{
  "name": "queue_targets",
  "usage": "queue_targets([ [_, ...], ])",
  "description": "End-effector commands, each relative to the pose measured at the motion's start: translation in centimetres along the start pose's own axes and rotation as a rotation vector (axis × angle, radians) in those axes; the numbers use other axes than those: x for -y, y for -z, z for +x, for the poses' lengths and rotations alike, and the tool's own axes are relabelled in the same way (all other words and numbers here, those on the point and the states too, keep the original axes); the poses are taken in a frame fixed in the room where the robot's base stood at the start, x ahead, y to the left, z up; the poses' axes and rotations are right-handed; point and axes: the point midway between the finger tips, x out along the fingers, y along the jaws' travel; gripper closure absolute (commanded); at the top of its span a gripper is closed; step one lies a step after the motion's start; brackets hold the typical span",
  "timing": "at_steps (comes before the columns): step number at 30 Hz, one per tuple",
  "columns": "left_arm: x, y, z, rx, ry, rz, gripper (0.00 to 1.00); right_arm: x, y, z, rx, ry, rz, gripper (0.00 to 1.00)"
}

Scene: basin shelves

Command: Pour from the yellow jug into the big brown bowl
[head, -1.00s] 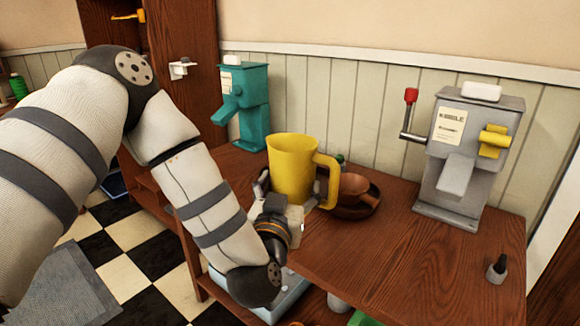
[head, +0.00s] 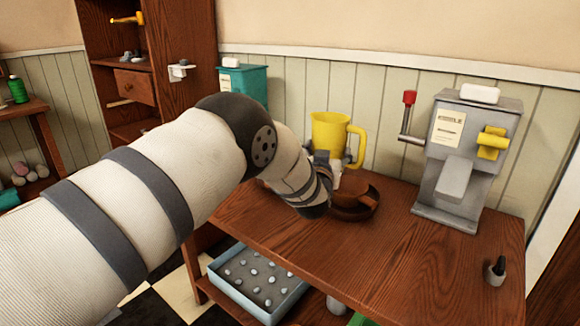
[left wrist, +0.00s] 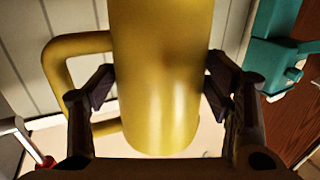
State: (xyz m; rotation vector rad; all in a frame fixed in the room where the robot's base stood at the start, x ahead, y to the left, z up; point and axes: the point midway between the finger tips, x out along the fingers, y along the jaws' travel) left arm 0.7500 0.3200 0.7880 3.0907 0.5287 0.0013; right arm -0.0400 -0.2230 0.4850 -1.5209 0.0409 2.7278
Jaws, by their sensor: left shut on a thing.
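The yellow jug (head: 328,131) is upright in the head view, its handle to the right. My left gripper (head: 333,168) is shut around its body. In the left wrist view the yellow jug (left wrist: 158,60) stands between the two fingers (left wrist: 160,92), its handle to the left. The brown bowl (head: 372,203) is on the wooden table, just below and right of the jug in the head view. My left arm and gripper hide part of the bowl, so its contents cannot be told. My right gripper is not in view.
A grey dispenser (head: 467,150) with a red-knobbed lever stands at the right of the table (head: 420,265). A teal dispenser (head: 250,82) stands behind my left arm. A light-blue tray (head: 250,290) sits on the lower shelf.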

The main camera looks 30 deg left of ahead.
Motion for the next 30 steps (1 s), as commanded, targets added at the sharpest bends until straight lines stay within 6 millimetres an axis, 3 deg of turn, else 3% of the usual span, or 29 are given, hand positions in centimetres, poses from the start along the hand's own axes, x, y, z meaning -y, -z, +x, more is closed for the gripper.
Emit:
queue_targets([
  [11, 0.2, 0.1, 0.1, 0.014, 0.002, -0.052, 0.8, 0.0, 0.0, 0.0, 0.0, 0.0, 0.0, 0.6],
  [19, 0.5, -0.4, 0.2, 0.065, 0.002, -0.172, 0.8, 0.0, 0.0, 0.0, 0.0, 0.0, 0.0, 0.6],
  [30, 1.0, 0.2, 0.4, 0.134, 0.002, -0.344, 0.8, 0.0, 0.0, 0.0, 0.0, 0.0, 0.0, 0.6],
])
